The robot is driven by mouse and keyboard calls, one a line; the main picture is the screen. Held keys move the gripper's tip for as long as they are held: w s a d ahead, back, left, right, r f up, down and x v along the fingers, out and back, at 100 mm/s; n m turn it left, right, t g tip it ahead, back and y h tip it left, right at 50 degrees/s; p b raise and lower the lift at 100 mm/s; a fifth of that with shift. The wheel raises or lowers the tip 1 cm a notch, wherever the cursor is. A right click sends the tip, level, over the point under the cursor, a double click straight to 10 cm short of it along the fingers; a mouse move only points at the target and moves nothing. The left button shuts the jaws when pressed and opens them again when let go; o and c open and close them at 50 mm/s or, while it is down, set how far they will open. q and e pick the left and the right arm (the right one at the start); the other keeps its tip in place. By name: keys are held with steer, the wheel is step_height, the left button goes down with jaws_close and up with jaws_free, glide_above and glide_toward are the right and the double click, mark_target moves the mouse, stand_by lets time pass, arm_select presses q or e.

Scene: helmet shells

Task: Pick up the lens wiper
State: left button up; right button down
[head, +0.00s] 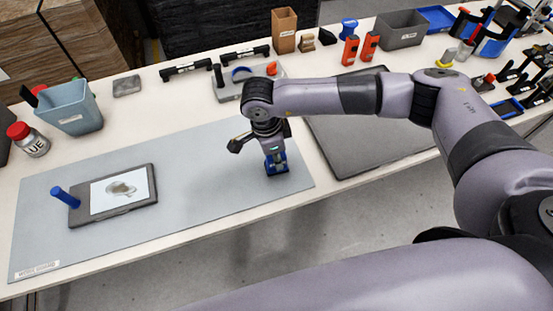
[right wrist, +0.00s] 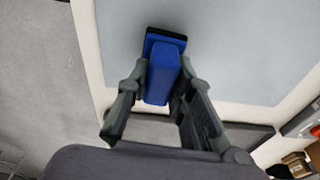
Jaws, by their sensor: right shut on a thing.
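The lens wiper looks to be the blue block-like piece (head: 276,164) with a dark edge at the right end of the grey mat (head: 215,165). My right gripper (head: 271,149) points down over it. In the right wrist view the fingers (right wrist: 158,100) are on both sides of the blue piece (right wrist: 160,75), and my right gripper is shut on it. In that view its dark edge lies over the mat; whether it touches the mat I cannot tell. My left gripper is not in view.
A dark-framed panel (head: 146,205) with a blue upright handle (head: 60,194) lies on the mat's left part. A dark flat slab (head: 365,150) lies right of the mat. The mat's middle is clear.

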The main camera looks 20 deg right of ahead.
step_height(320, 180, up, 18)
steer(key=b, duration=0.3)
steer(key=shift+r, duration=0.25)
